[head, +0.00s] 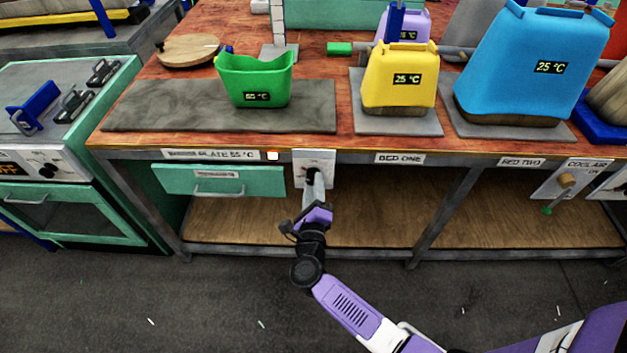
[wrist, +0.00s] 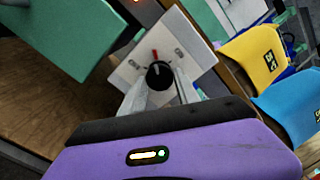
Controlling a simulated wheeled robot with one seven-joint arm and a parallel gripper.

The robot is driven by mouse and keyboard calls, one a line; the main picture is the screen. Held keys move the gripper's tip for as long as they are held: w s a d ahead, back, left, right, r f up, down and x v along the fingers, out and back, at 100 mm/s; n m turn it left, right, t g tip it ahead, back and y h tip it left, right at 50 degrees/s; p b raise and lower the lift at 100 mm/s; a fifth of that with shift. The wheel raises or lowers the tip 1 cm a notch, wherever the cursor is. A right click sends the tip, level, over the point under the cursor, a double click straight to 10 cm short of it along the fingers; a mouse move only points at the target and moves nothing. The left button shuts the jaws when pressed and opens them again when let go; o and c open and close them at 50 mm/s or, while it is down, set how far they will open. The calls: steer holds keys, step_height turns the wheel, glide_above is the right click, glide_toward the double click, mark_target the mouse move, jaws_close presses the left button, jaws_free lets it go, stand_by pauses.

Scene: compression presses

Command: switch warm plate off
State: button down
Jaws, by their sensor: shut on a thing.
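The warm plate (head: 150,108) is a dark grey slab on the bench top, with a label reading "PLATE 55 °C" (head: 212,155) on the edge below it. A small lit lamp (head: 273,156) sits right of the label. Its white switch panel (head: 327,158) hangs under the bench edge and also shows in the wrist view (wrist: 196,40). A black knob (wrist: 159,75) with a red mark stands on the panel. My gripper (head: 314,178) reaches up to the panel, and its fingers (wrist: 160,92) are shut on the knob from both sides.
A green tub (head: 255,82) reading 55 °C stands on the plate. Yellow (head: 400,80) and blue (head: 535,68) containers reading 25 °C stand to the right. A green drawer (head: 220,181) is left of the panel. The shelf below is bare.

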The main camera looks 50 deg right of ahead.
steer(key=n+p, duration=0.6)
steer(key=n, duration=0.6)
steer(key=shift+r+p, duration=0.1)
steer(key=shift+p, duration=0.3)
stand_by(0.3)
steer(key=c, duration=0.9)
jaws_free()
steer(key=v, duration=0.8)
